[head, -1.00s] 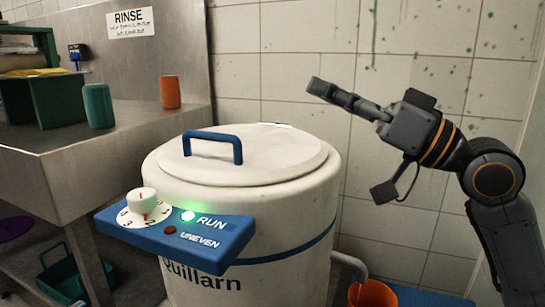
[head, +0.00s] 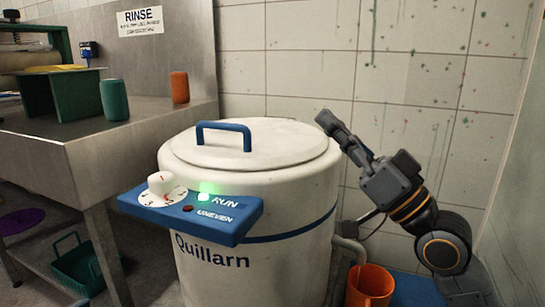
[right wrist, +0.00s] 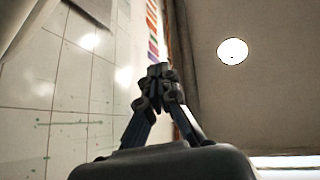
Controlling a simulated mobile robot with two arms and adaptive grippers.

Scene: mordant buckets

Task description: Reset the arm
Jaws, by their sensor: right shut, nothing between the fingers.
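My right gripper (head: 327,120) is to the right of the white drum machine's lid, pointing up and to the left in the head view. Its fingers are together and empty; the right wrist view (right wrist: 160,72) also shows them closed, with wall and ceiling behind. The machine (head: 250,190) has a closed lid (head: 260,146) with a blue handle (head: 224,128). Its blue panel (head: 190,212) carries a white dial (head: 161,184) and a lit green light (head: 204,197) by RUN. The light by UNEVEN looks dark. My left gripper is out of view.
A steel counter (head: 60,150) at left holds a green cup (head: 115,100), an orange cup (head: 180,87) and a green stand (head: 75,95). A green basket (head: 78,268) sits below. An orange bucket (head: 370,288) stands under a pipe (head: 350,246) at lower right.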

